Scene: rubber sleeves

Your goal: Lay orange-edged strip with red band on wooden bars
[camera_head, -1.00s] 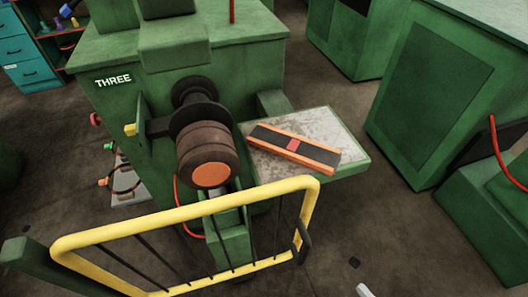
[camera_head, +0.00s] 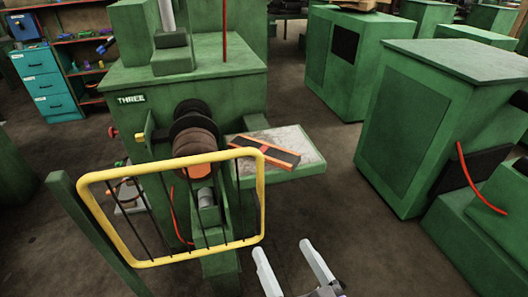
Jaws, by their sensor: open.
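The strip (camera_head: 278,155), dark with orange edges and a red band across its middle, lies flat on the worn grey-topped side table (camera_head: 309,157) of the green machine marked THREE. Its left end is partly hidden behind the machine's rollers and yellow guard. My gripper (camera_head: 282,246) shows at the bottom, pale fingers spread and empty. It is apart from the strip, in front of and below it in the picture. I cannot make out the wooden bars for certain; a brown wood-like piece (camera_head: 352,5) sits on a far green cabinet, cut off by the top edge.
The yellow guard rail (camera_head: 262,205) stands in front of the machine's rollers (camera_head: 197,140). Large green cabinets (camera_head: 425,130) stand at the right, with a red hose (camera_head: 470,175). Teal drawers (camera_head: 42,85) are at the far left. The dark floor (camera_head: 340,215) between is open.

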